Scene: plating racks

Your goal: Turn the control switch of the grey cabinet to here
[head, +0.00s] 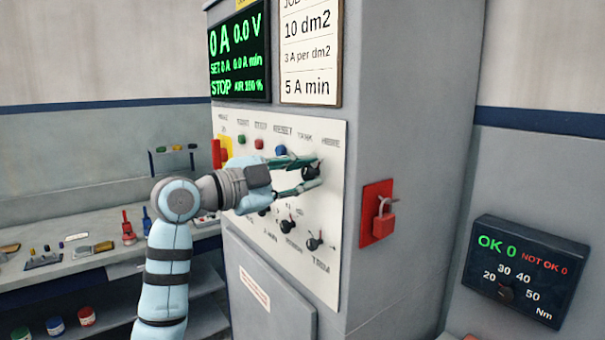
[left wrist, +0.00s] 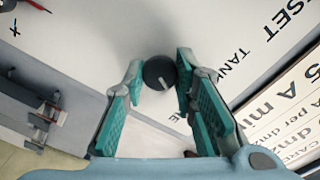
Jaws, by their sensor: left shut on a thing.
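The control switch is a round black knob (head: 311,172) on the white panel of the grey cabinet (head: 400,110), near the labels TANK and HERE. My left gripper (head: 315,173) reaches it from the left, one finger above and one below, and is shut on it. In the left wrist view the knob (left wrist: 158,73) sits between the teal fingertips (left wrist: 160,72), and its pale pointer mark slants to the lower right. My right gripper is not in view.
Smaller black knobs (head: 288,227) sit below on the panel (head: 325,250). A red padlock (head: 383,224) hangs on the cabinet's right side. A bench (head: 60,275) with tools stands at left.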

